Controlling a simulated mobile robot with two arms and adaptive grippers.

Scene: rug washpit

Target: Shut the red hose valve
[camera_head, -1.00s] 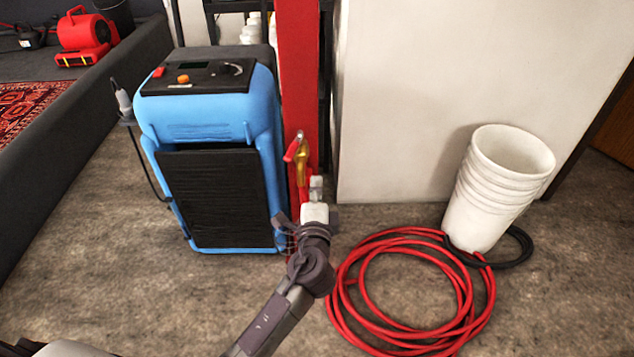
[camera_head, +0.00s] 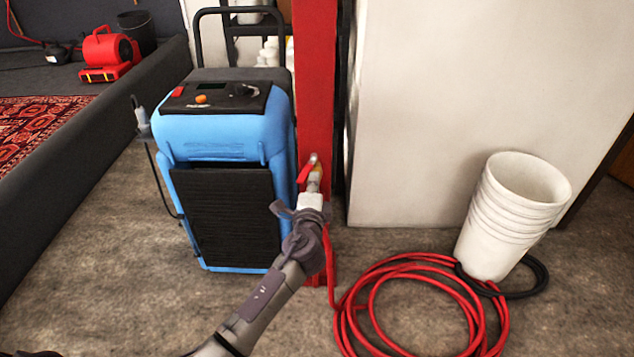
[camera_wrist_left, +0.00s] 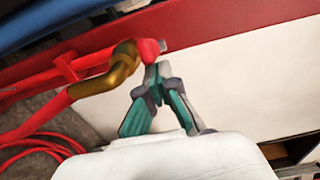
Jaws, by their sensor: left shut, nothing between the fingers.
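The red hose valve (camera_head: 305,172) is on the lower part of the red post (camera_head: 317,80), with a red lever and a brass body. My left gripper (camera_head: 314,184) is shut and empty, right at the valve, and it hides part of it in the head view. In the left wrist view the brass valve body (camera_wrist_left: 121,70) and red lever end (camera_wrist_left: 149,50) lie just beyond and left of the shut fingertips (camera_wrist_left: 157,72). The fingertips are very close to the lever end; I cannot tell if they touch. My right gripper is not in view.
A blue machine (camera_head: 225,135) stands close left of the post. A white wall panel (camera_head: 430,110) is on the right. A coiled red hose (camera_head: 372,275) and stacked white buckets (camera_head: 508,220) are on the floor at right. Open floor (camera_head: 110,290) lies front left.

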